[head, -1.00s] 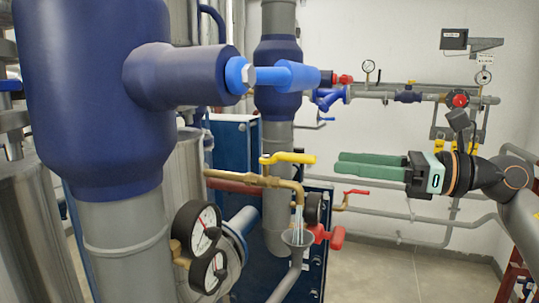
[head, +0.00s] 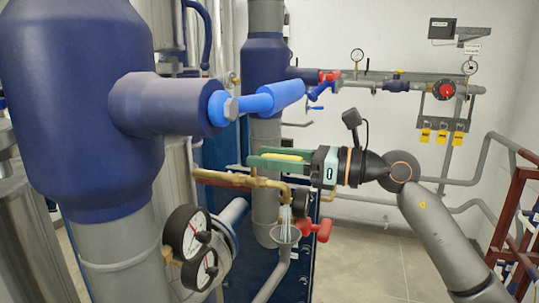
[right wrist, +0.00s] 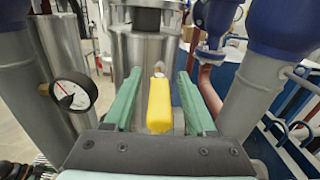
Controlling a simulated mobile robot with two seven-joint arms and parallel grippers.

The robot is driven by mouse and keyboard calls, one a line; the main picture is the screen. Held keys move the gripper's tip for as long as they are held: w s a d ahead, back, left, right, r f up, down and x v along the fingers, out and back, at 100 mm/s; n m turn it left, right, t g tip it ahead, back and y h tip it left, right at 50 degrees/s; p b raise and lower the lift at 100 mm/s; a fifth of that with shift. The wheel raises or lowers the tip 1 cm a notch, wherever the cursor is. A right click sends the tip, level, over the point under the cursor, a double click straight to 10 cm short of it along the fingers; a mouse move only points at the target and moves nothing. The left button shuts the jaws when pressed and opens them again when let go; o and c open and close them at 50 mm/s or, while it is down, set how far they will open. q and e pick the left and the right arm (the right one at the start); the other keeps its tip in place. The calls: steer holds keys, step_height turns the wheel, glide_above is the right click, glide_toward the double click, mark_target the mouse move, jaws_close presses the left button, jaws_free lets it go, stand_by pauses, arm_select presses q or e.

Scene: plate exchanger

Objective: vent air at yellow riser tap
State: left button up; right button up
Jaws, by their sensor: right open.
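The yellow tap handle (head: 285,156) sits on a brass pipe (head: 268,182), and the handle lies roughly along the pipe. The pipe bends down over a grey funnel (head: 286,236), with pale streaks like water between its outlet and the funnel. My right gripper (head: 256,159) is open, with its green fingers level around the handle. In the right wrist view the yellow handle (right wrist: 159,105) lies between the two fingers, with a visible gap on each side. My left gripper is not in view.
Two dial gauges (head: 188,233) stand left of the funnel. A red handle (head: 318,229) is just right of it. A large blue-and-grey riser (head: 75,110) fills the left. A bright blue handle (head: 270,98) is above my gripper. Floor at the right is fairly clear.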

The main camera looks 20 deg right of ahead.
jaws_close()
stand_by(0.3)
stand_by(1.1)
